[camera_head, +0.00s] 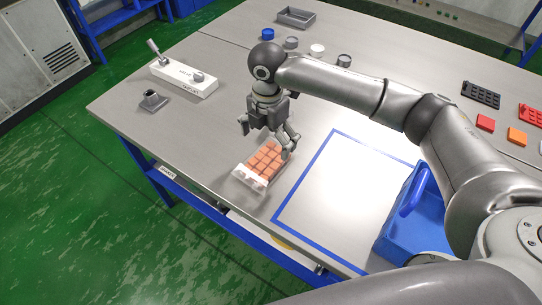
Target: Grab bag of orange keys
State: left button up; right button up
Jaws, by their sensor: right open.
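The bag of orange keys (264,163) lies near the front edge of the grey table, left of the blue-outlined rectangle. It is a clear or whitish bag with several orange square keys in rows. My right gripper (268,140) points down over the bag's far part, with its fingers apart. One finger is at the bag's right side and the other is at its upper left. I cannot tell whether the fingers touch the bag. My left gripper is not in view.
A blue crate (418,232) stands at the right of the blue outline (312,167). A white box with a lever (186,79) and a small dark grey block (152,100) are at the left. Several round pieces and a grey tray (296,17) are at the back. Black, red and orange parts lie far right.

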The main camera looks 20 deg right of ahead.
aim_at(267, 159)
jog(key=f, duration=0.2)
jog(key=shift+s+a+f, duration=0.2)
jog(key=shift+a+f, duration=0.05)
jog(key=shift+f, duration=0.45)
notch_tip(267, 159, down, 4)
jog(key=shift+r+p, duration=0.15)
jog(key=shift+p, duration=0.55)
jog(key=shift+f, duration=0.5)
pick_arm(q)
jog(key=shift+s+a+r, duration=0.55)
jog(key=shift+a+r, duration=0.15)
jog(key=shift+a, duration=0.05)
pick_arm(e)
jog(key=c, duration=0.9)
